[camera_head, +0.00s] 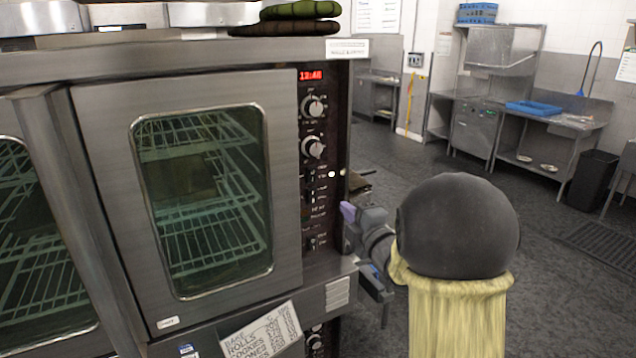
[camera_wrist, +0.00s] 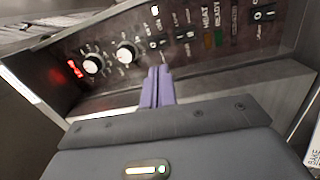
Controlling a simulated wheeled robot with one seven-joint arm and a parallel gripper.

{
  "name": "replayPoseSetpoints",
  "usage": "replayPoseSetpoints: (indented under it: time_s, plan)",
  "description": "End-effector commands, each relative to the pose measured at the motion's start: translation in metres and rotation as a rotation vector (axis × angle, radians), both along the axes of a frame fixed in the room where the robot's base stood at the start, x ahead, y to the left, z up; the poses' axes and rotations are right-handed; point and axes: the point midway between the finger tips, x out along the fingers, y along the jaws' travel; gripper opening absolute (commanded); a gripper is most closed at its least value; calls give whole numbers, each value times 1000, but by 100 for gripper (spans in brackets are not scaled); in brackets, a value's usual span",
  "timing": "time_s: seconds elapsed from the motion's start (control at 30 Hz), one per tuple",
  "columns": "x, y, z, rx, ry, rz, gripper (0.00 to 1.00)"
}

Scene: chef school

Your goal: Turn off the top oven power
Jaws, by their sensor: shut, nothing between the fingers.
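The top oven (camera_head: 285,110) has a closed steel door with a glass window on the left. Its dark control panel (camera_head: 325,270) runs down the right side, with a lit red display (camera_head: 311,75), two round knobs and several small black rocker switches (camera_head: 310,174). In the wrist view the panel lies sideways, with the display (camera_wrist: 76,68), knobs and switches (camera_wrist: 157,43). The small labels are too blurred to tell which switch is power. My gripper (camera_head: 348,211) has purple fingers, shut and empty, beside the panel's right edge. In the wrist view the fingertips (camera_wrist: 159,70) point just below the switches; contact is unclear.
A lower oven's knobs (camera_head: 316,340) show below, with a hanging paper sign (camera_head: 262,334). The floor (camera_head: 560,215) at right is open, with a steel sink table (camera_head: 560,122) and a black bin (camera_head: 594,180) farther back.

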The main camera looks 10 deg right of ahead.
Motion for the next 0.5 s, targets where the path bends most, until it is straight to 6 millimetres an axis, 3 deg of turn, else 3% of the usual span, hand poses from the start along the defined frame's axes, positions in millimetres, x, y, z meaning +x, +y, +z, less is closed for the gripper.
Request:
replayPoseSetpoints:
  time_s: [0.13,0.5]
  plan:
    - [1,3,8,-58,-76,37,0]
    - [3,4,10,-59,-77,39,0]
